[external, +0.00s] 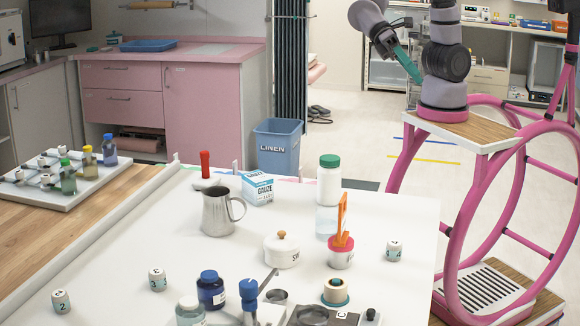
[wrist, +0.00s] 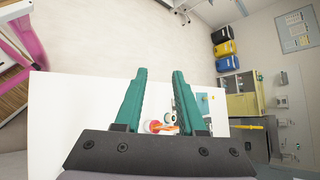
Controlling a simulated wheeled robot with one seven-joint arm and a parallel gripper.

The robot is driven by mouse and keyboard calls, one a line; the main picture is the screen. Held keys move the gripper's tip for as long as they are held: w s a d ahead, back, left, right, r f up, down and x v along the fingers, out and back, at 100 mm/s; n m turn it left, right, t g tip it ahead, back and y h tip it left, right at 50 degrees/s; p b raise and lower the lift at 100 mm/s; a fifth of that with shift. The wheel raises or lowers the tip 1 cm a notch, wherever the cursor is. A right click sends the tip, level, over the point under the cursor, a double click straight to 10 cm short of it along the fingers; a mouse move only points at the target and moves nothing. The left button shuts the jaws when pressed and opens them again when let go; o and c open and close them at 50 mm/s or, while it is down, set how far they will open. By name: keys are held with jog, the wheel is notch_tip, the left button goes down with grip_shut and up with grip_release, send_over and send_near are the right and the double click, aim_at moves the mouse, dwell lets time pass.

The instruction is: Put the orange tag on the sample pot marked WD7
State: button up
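Small white pots with dark marks stand apart on the table: one at the right (external: 394,251), one at the left (external: 157,279), one at the front left (external: 61,301). I cannot read WD7 on any. My gripper (external: 412,68) is high beyond the table's right side. In the wrist view my gripper (wrist: 161,76) is open and empty, its teal fingers apart.
The white table (external: 120,270) also holds a steel jug (external: 217,212), a gauze box (external: 258,188), a green-capped bottle (external: 329,181), a lidded white jar (external: 281,252) and blue-capped bottles (external: 211,290). A tray (external: 92,190) of bottles and small items lies at the left.

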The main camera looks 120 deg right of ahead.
jog(key=s+d+r+n+t+h, duration=0.1)
jog(key=s+d+r+t+h, duration=0.3)
jog(key=d, duration=0.5)
jog(key=s+d+r+n+t+h, duration=0.2)
jog(key=s+d+r+t+h, duration=0.2)
jog(key=d, duration=0.6)
notch_tip(320, 180, up, 2)
jog(key=shift+s+d+h, duration=0.15)
jog(key=shift+s+h, duration=0.65)
jog(key=shift+s, duration=0.25)
